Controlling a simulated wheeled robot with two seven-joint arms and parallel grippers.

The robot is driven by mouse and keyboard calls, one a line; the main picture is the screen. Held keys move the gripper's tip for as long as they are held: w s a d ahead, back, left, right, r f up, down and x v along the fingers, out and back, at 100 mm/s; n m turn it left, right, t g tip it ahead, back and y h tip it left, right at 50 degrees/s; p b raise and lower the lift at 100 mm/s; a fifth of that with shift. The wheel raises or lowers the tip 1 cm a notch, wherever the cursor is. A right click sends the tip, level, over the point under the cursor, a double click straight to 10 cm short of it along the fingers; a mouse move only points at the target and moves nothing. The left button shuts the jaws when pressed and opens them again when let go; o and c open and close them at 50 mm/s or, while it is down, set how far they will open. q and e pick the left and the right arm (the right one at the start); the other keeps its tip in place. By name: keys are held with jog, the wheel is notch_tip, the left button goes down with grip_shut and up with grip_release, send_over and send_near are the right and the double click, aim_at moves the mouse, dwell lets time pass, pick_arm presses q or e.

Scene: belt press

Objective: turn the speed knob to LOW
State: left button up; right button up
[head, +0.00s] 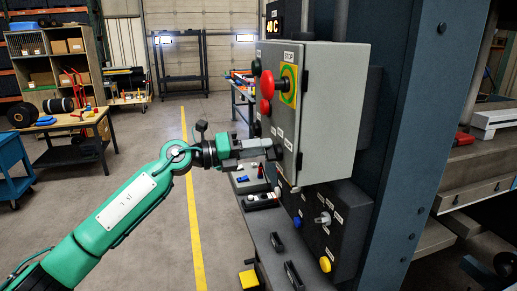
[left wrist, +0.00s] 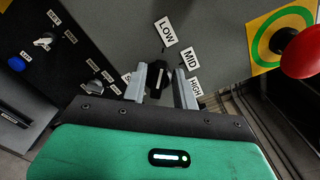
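The speed knob (left wrist: 159,73) is a dark knob on the grey panel in the left wrist view. The labels LOW (left wrist: 166,31), MID (left wrist: 190,60) and HIGH (left wrist: 196,88) fan out above and to its right. I cannot tell for certain which label the knob points at. My left gripper (left wrist: 161,84) has its two grey fingers apart, one on each side of the knob, with a gap showing. In the head view the left gripper (head: 272,149) reaches the front of the grey control box (head: 335,115), hiding the knob. My right gripper is not in view.
A red mushroom button (left wrist: 301,53) on a yellow-green plate lies right of the knob; it also shows in the head view (head: 267,84). A lower dark panel (head: 335,235) carries a blue button, a switch and a yellow button (head: 325,264). Open floor lies left.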

pick_arm(q)
jog(key=shift+o, duration=0.2)
jog(key=shift+a, duration=0.1)
jog(key=b+v, duration=0.6)
jog(key=v, duration=0.7)
jog(key=shift+a, duration=0.3)
jog(key=shift+s, duration=0.1)
